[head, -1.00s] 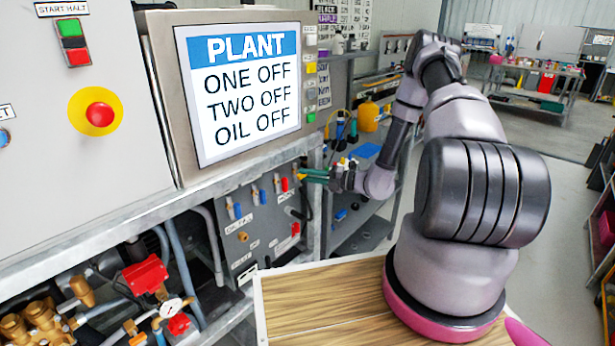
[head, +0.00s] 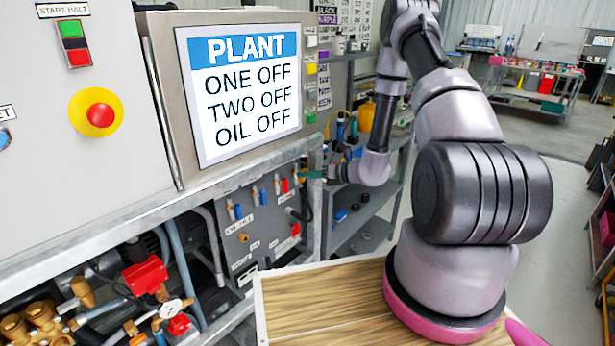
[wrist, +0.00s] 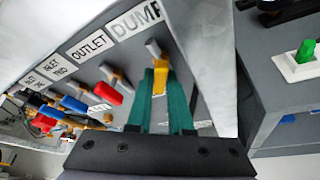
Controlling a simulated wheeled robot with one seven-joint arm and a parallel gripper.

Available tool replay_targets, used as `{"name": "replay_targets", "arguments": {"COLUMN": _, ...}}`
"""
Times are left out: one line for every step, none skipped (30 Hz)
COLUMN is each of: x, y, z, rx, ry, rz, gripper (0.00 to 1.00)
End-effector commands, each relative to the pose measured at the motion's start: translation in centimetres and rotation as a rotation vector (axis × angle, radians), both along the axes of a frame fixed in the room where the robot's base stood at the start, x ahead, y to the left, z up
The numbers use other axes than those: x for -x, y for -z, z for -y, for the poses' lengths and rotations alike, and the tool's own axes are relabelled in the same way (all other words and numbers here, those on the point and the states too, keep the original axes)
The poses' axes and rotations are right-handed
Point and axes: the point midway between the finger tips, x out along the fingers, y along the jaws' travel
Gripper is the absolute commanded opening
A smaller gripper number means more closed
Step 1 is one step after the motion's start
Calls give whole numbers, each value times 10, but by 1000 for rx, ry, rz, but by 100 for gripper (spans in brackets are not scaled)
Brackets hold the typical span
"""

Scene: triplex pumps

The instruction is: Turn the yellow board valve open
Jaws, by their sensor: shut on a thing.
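The yellow board valve (wrist: 160,78) is the lever under the DUMP label (wrist: 136,21) in the wrist view. My gripper (wrist: 161,90) has green fingers, one on each side of the yellow handle, and is shut on it. In the head view my gripper (head: 310,174) reaches in from the right at the top right corner of the grey valve board (head: 262,222). The handle is too small and covered there to read its angle. In the wrist view the handle lies roughly along my fingers.
A red lever (wrist: 107,93) and blue levers (wrist: 75,105) stand in a row left of the yellow one. The plant screen (head: 240,90) above reads ONE OFF, TWO OFF, OIL OFF. A grey shelf unit (head: 365,238) stands behind my forearm.

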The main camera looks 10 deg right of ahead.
Motion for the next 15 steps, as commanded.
{"name": "replay_targets", "arguments": {"x": 2, "y": 0, "z": -1, "rx": 38, "ry": -3, "rz": 23, "gripper": 0}}
{"name": "replay_targets", "arguments": {"x": 1, "y": 0, "z": -1, "rx": 61, "ry": -2, "rz": 41, "gripper": 0}}
{"name": "replay_targets", "arguments": {"x": 2, "y": 0, "z": -1, "rx": 91, "ry": -2, "rz": 62, "gripper": 0}}
{"name": "replay_targets", "arguments": {"x": 2, "y": 0, "z": -1, "rx": 114, "ry": -2, "rz": 77, "gripper": 0}}
{"name": "replay_targets", "arguments": {"x": 2, "y": 0, "z": -1, "rx": 136, "ry": -2, "rz": 93, "gripper": 0}}
{"name": "replay_targets", "arguments": {"x": 2, "y": 0, "z": -2, "rx": 165, "ry": -2, "rz": 114, "gripper": 0}}
{"name": "replay_targets", "arguments": {"x": 2, "y": 0, "z": -2, "rx": 185, "ry": -2, "rz": 130, "gripper": 0}}
{"name": "replay_targets", "arguments": {"x": 2, "y": 0, "z": -2, "rx": 206, "ry": -2, "rz": 146, "gripper": 0}}
{"name": "replay_targets", "arguments": {"x": 2, "y": 0, "z": -2, "rx": 232, "ry": -1, "rz": 164, "gripper": 0}}
{"name": "replay_targets", "arguments": {"x": 3, "y": 0, "z": -2, "rx": 251, "ry": -2, "rz": 179, "gripper": 0}}
{"name": "replay_targets", "arguments": {"x": 3, "y": 0, "z": -2, "rx": 272, "ry": -2, "rz": 192, "gripper": 0}}
{"name": "replay_targets", "arguments": {"x": 3, "y": 0, "z": -2, "rx": 295, "ry": -2, "rz": 209, "gripper": 0}}
{"name": "replay_targets", "arguments": {"x": 3, "y": 0, "z": -2, "rx": 312, "ry": -3, "rz": 222, "gripper": 0}}
{"name": "replay_targets", "arguments": {"x": 3, "y": 0, "z": -2, "rx": 327, "ry": -2, "rz": 233, "gripper": 0}}
{"name": "replay_targets", "arguments": {"x": 3, "y": 0, "z": -2, "rx": 346, "ry": -2, "rz": 248, "gripper": 0}}
